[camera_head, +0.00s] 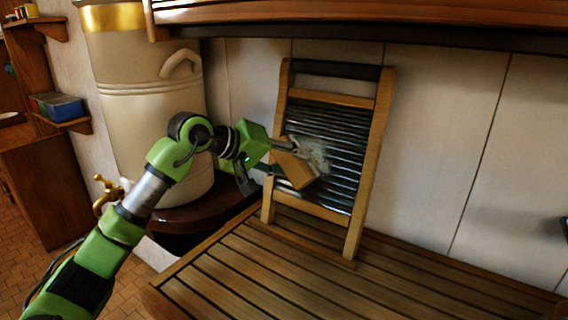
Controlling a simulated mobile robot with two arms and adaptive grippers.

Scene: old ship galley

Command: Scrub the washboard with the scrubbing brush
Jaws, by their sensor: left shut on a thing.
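The washboard (378,150) has a wooden frame, a dark top bar and dark ridged slats. It stands on the slatted counter and leans back against the wall panels. My left gripper (277,157) is in front of its left side, shut on the scrubbing brush (296,170). The brush has a light wooden block, tilted, and sits at the left-middle of the ridges. A pale, foam-like patch shows on the ridges just beside the brush. The bristles are hidden behind the block, so I cannot tell whether they touch the ridges. My right gripper is not in view.
A large cream urn (150,110) with a brass tap (107,190) stands left of the washboard on a dark round stand (190,215). A wooden shelf (400,22) overhangs the top. The slatted counter (400,285) is clear in front and to the right.

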